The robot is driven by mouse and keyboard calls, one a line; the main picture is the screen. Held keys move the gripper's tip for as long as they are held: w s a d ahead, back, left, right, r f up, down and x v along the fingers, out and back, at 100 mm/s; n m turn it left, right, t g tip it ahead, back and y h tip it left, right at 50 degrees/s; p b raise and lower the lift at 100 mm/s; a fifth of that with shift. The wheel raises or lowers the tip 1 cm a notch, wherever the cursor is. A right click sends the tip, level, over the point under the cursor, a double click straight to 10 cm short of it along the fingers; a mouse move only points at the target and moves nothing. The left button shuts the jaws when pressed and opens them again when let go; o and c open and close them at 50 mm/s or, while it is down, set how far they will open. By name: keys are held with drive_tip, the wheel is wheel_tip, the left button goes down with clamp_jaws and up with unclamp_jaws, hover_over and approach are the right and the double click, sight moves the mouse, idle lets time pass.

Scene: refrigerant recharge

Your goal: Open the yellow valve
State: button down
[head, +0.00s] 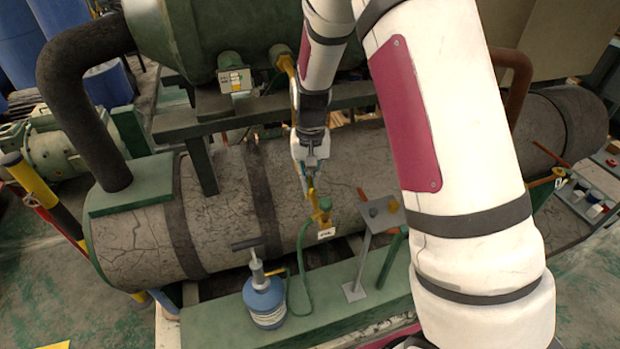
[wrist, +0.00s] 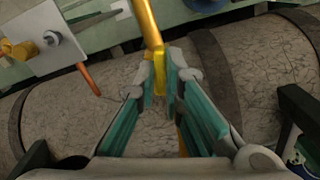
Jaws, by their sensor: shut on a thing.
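The yellow valve (head: 322,215) is in the middle of the head view, in front of the large grey cracked cylinder, with a green knob and a white tag beside it. My gripper (head: 308,180) reaches down to it from above. In the wrist view, the yellow bar of the valve (wrist: 149,25) runs down from the top edge. Its end sits between the fingertips of my gripper (wrist: 161,75), which are shut on it. The fingers hide part of the bar's end, and the valve's body is not clear in the wrist view.
A blue bottle (head: 264,302) with a T-handled pump stands on the green ledge (head: 350,310), with a green hose (head: 303,265) beside it. A grey plate on a post (head: 381,214) stands right of the valve; it also shows in the wrist view (wrist: 45,45). The cracked cylinder (head: 220,195) lies close behind.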

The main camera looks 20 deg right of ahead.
sight(310, 182)
drive_tip(key=shift+n, duration=0.4)
drive_tip(key=c, duration=1.7)
unclamp_jaws()
wheel_tip(310, 182, up, 12)
